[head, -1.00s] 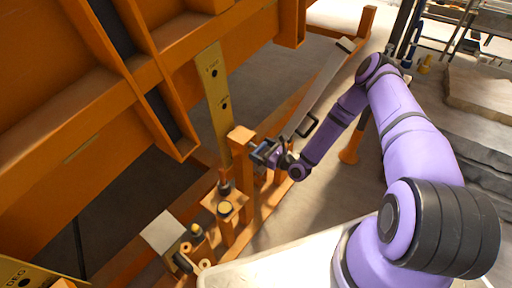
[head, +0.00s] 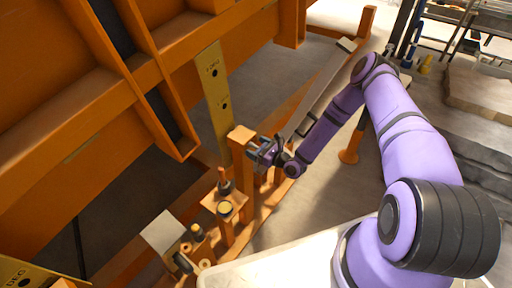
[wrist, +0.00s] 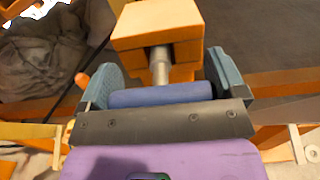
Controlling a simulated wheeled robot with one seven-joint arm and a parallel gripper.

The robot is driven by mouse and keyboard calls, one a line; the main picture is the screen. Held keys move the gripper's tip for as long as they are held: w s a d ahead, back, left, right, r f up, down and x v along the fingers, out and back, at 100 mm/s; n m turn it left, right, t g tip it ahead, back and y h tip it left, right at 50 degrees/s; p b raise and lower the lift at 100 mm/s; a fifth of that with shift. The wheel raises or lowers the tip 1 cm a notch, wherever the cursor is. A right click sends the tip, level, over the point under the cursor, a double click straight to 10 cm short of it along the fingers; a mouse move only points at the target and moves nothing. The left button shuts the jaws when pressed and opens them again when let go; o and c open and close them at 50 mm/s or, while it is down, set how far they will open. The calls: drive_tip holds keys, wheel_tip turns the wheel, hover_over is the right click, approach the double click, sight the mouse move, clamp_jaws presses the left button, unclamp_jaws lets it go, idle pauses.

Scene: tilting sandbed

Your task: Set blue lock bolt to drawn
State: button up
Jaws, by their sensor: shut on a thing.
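The blue lock bolt shows in the wrist view as a blue cross handle (wrist: 161,94) on a grey metal shaft (wrist: 160,62). The shaft runs into an orange block (wrist: 157,22) on a post. My gripper (wrist: 163,88) has its two blue-grey fingers at either end of the handle and is shut on it. In the head view my gripper (head: 264,152) is at the right side of the orange post (head: 241,137), and the handle itself is hard to make out there. How far the shaft reaches inside the block is hidden.
A yellow plate with holes (head: 214,90) stands just left of the post. The large orange tilting bed (head: 60,110) fills the upper left. Grey floor (head: 290,205) is open to the right.

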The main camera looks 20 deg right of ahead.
drive_tip(key=v, duration=0.4)
drive_tip(key=shift+s+d, duration=0.15)
drive_tip(key=shift+s, duration=0.15)
drive_tip(key=o, duration=1)
drive_tip(key=shift+d, duration=0.1)
drive_tip(key=v, duration=1.1)
